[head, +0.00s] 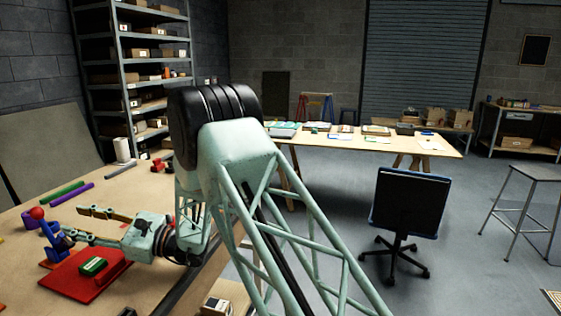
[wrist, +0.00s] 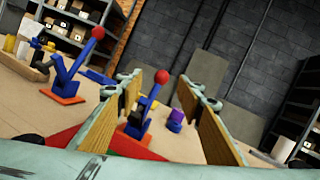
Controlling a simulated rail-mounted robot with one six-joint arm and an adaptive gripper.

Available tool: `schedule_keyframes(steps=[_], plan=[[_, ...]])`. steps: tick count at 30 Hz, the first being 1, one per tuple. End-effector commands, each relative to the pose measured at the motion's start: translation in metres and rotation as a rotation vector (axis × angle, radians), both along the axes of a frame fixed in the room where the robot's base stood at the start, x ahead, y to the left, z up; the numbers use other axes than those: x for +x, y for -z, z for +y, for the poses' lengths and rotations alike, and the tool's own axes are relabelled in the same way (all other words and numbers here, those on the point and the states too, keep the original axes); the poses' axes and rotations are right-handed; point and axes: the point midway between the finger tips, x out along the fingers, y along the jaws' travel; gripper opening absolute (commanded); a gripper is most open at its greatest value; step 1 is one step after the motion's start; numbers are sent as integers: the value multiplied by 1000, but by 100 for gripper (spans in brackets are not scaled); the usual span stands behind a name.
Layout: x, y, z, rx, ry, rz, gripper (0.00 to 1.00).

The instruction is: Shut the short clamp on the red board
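The red board (head: 98,286) lies on the near table at the lower left of the head view, with a green block (head: 93,266) on it. A blue clamp (wrist: 135,127) with a red ball (wrist: 162,77) on its raised, tilted lever stands at the board in the wrist view. A blue clamp with a red ball (head: 37,212) shows at the board's far left in the head view, partly behind a finger. My gripper (head: 73,222) is open; its fingers (wrist: 165,88) flank the clamp's lever in the wrist view. Contact cannot be told.
A second blue clamp (wrist: 70,75) with a red ball stands on an orange base left of the fingers in the wrist view. Green (head: 62,193) and purple (head: 72,194) rods lie farther back on the table.

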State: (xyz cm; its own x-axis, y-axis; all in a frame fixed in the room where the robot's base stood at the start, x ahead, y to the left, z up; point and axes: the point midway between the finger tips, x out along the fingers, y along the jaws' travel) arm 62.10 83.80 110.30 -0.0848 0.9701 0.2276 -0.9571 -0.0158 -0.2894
Motion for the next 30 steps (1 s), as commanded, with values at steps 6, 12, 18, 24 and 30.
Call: schedule_keyframes(steps=[6,12,18,24,30], plan=[[-9,-27,-21,-30,-33,-50,34],[-22,-54,-48,-71,-73,-109,34],[-37,-78,-77,-117,-112,-174,34],[-52,-98,-109,-166,-149,-240,34],[-69,-115,-143,-217,-183,-308,34]])
